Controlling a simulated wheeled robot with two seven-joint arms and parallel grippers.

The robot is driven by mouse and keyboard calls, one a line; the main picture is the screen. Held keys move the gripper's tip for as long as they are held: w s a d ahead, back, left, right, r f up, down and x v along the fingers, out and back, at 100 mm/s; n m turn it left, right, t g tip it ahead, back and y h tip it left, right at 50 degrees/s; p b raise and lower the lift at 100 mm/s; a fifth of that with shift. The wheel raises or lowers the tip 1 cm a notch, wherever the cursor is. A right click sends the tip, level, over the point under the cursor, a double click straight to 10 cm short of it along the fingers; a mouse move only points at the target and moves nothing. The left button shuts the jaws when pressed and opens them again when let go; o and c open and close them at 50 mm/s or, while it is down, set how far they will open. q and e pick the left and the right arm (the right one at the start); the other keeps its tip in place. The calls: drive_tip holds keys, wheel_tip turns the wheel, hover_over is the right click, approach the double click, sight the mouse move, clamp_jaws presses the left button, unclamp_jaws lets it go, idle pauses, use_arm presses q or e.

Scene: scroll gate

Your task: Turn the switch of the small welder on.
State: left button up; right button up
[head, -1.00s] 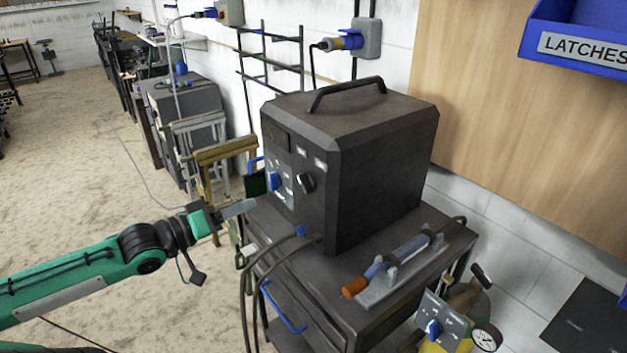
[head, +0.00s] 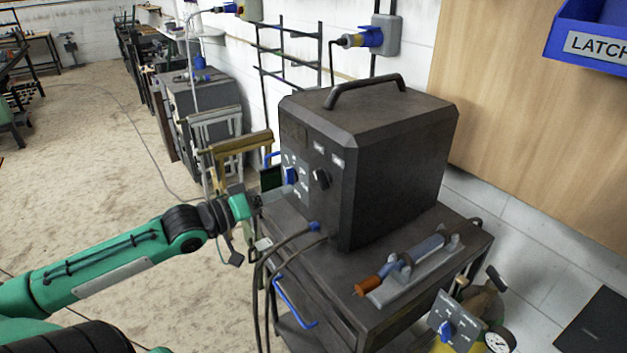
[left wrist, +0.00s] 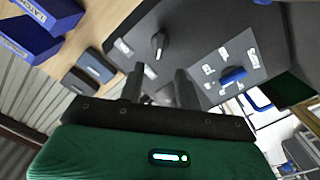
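The welder (head: 395,170) is a dark box with a top handle, standing on a dark cart. Its front panel carries a blue switch (head: 291,176) and a black knob (head: 321,178). My left gripper (head: 280,193) is just in front of the panel, beside the blue switch in the head view. In the left wrist view, its two dark fingers (left wrist: 160,90) are apart with nothing between them. There the blue switch (left wrist: 233,76) lies right of the fingers and the black knob (left wrist: 158,45) above them. Contact with the switch cannot be seen. My right gripper is not in view.
Cables hang from the welder's front. A second panel with a blue switch (head: 445,332) and a gauge (head: 497,342) stand at lower right. Open floor (head: 90,130) lies to the left.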

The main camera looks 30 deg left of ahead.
sight(317, 179)
use_arm(q)
drive_tip(key=shift+p+x, duration=0.35)
drive_tip(key=shift+x, duration=1.95)
drive_tip(key=shift+p+x, duration=0.45)
drive_tip(key=shift+x, duration=1.2)
drive_tip(key=shift+w+d, duration=0.3)
drive_tip(key=shift+w, duration=0.3)
clamp_jaws()
